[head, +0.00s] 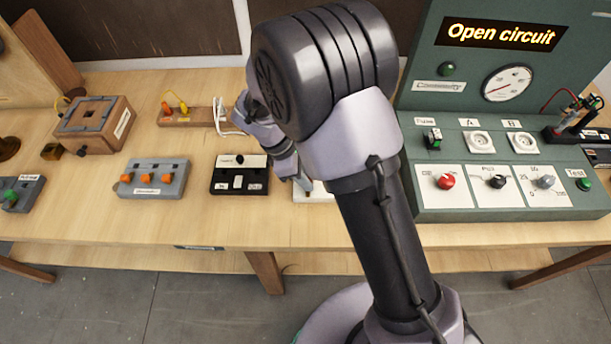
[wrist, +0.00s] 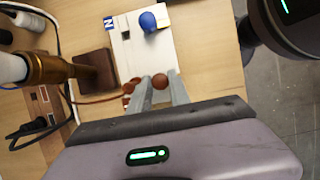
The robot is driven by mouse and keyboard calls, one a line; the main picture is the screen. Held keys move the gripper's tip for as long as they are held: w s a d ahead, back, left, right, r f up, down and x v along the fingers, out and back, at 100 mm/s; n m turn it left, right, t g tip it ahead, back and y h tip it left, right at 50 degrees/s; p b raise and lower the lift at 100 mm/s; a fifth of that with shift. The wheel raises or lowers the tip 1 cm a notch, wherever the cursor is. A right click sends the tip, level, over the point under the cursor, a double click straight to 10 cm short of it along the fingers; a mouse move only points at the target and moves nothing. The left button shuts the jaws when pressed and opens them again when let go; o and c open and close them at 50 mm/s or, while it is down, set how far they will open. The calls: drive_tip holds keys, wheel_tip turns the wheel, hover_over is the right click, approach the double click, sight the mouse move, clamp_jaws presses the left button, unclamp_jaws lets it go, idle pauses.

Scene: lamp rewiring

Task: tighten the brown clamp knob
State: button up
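The brown clamp knob (wrist: 159,82) is a small round brown ball on the white terminal block (wrist: 132,50) in the wrist view. My gripper (wrist: 161,76) has one finger on each side of it, with what look like narrow gaps, so I see it as open around the knob. Contact is hard to judge. A brown wire end (wrist: 130,88) lies just left of the fingers. A blue knob (wrist: 148,21) sits at the block's far end beside an N label. In the head view my arm hides the knob and most of the block (head: 318,195).
A brass-and-white lampholder part (wrist: 45,68) and a dark brown block (wrist: 97,70) are close left of the terminal block. A black switch box (head: 240,187) stands left of my gripper. The green test panel (head: 445,205) at right reads "Open circuit".

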clamp_jaws()
